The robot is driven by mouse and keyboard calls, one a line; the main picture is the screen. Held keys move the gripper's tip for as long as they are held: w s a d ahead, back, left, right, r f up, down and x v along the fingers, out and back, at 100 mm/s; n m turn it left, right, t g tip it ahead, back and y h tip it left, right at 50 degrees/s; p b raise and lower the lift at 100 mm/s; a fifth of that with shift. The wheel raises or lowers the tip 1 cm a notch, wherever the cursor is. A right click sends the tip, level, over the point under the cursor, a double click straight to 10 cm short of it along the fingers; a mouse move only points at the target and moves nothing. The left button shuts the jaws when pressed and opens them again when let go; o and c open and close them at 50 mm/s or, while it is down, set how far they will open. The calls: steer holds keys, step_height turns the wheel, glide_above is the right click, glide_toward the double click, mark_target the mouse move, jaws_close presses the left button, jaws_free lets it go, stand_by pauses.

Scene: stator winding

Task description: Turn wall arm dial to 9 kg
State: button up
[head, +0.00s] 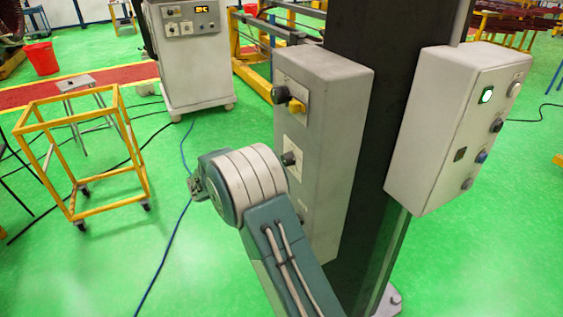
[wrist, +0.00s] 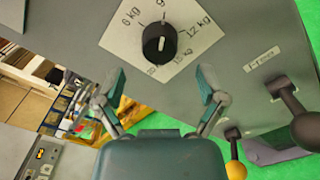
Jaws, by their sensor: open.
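The black round dial (wrist: 159,44) sits on a white diamond-shaped plate marked 6 kg, 9, 12 kg, 15 kg and 20. The 9 is at the top, partly cut off by the picture edge. A short pale mark shows on the dial's face; I cannot tell surely which number it points to. My gripper (wrist: 161,85) is open, its two fingers below the dial at left and right, with nothing between them. In the head view the dial (head: 289,158) shows on the side of the grey box (head: 337,150).
Two levers with a dark ball (wrist: 309,131) and a yellow ball (wrist: 236,170) stand at the right in the wrist view. A second control box (head: 445,130) hangs right of the dark column (head: 385,90).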

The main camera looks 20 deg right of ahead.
steer(key=a, duration=0.7)
steer(key=shift+a, duration=0.3)
steer(key=shift+s, duration=0.1)
steer(key=s+d+r+m+g+y, duration=0.15)
steer(key=s+r+y, duration=0.25)
steer(key=s, duration=0.4)
steer(key=s+d+r+m+y, duration=0.2)
steer(key=s+r+y, duration=0.2)
steer(key=s, duration=0.3)
steer(key=s+a+m+t+y, duration=0.2)
steer(key=s+y, duration=0.3)
steer(key=s, duration=0.4)
steer(key=s+a+m+t+y, duration=0.3)
steer(key=s+a+t+y, duration=0.1)
steer(key=s, duration=0.5)
steer(key=shift+s+a+r+y, duration=0.3)
steer(key=shift+s+a+y, duration=0.15)
steer(key=shift+a, duration=0.35)
